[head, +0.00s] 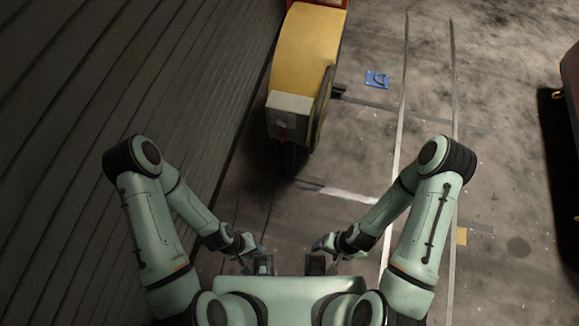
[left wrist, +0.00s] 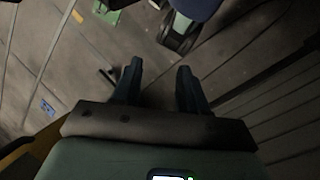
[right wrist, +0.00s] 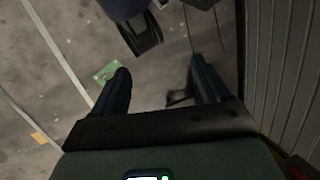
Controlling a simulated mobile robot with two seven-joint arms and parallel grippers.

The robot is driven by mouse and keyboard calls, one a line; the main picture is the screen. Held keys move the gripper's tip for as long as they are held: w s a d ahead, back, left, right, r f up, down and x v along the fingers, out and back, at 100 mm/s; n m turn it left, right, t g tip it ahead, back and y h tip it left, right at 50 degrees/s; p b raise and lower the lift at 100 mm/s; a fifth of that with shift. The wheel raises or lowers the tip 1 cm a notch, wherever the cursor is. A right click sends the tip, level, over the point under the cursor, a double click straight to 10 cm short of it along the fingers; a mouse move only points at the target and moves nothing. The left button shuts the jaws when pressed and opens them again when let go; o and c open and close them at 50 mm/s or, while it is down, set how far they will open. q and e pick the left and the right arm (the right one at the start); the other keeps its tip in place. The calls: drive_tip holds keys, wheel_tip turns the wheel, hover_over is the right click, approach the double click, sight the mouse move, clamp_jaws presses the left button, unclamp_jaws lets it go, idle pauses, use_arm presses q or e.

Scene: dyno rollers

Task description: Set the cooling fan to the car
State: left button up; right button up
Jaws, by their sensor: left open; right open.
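A large yellow drum-shaped unit (head: 303,48), which looks like the cooling fan, stands ahead beside the ribbed wall. It has a grey box (head: 288,117) on its near end. My left gripper (head: 252,252) is open and empty, low in front of my body, well short of the unit; its spread fingers show in the left wrist view (left wrist: 158,85). My right gripper (head: 328,248) is at a similar height and also apart from the unit; its open fingers show in the right wrist view (right wrist: 160,85). A dark red body (head: 571,75), possibly the car, is cut off at the right edge.
A ribbed dark wall (head: 110,90) runs along the left. A blue flat item (head: 377,79) lies on the floor right of the unit. Metal rails (head: 401,110) run along the floor. A small yellow patch (head: 461,236) lies at the right. The middle floor is mostly clear.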

drive_tip(key=c, duration=0.3)
drive_tip(key=w+d+t+b, duration=0.1)
drive_tip(key=w, duration=0.2)
drive_tip(key=w+d+f+n+t+b, duration=0.1)
drive_tip(key=w+t+b, duration=0.1)
drive_tip(key=w, duration=0.2)
drive_tip(key=w+d+t+b, duration=0.1)
drive_tip(key=w, duration=0.3)
drive_tip(key=shift+f+n+t, duration=0.3)
drive_tip(key=shift+n+t, duration=0.1)
drive_tip(key=shift+c, duration=1.3)
drive_tip(key=n+t+y+b, duration=0.8)
drive_tip(key=n+t+b, duration=0.2)
drive_tip(key=n, duration=0.1)
approach(316, 125)
use_arm(q)
wheel_tip(316, 125, down, 14)
drive_tip(key=w+a+t, duration=0.1)
drive_tip(key=shift+w+f+b, duration=0.25)
drive_tip(key=shift+w+b, duration=0.1)
drive_tip(key=shift+b, duration=0.1)
use_arm(e)
drive_tip(key=x, duration=0.3)
drive_tip(key=f+x, duration=0.1)
drive_tip(key=x, duration=0.6)
drive_tip(key=shift+w+f, duration=0.4)
drive_tip(key=shift+w, duration=0.15)
drive_tip(key=shift+d, duration=0.15)
clamp_jaws()
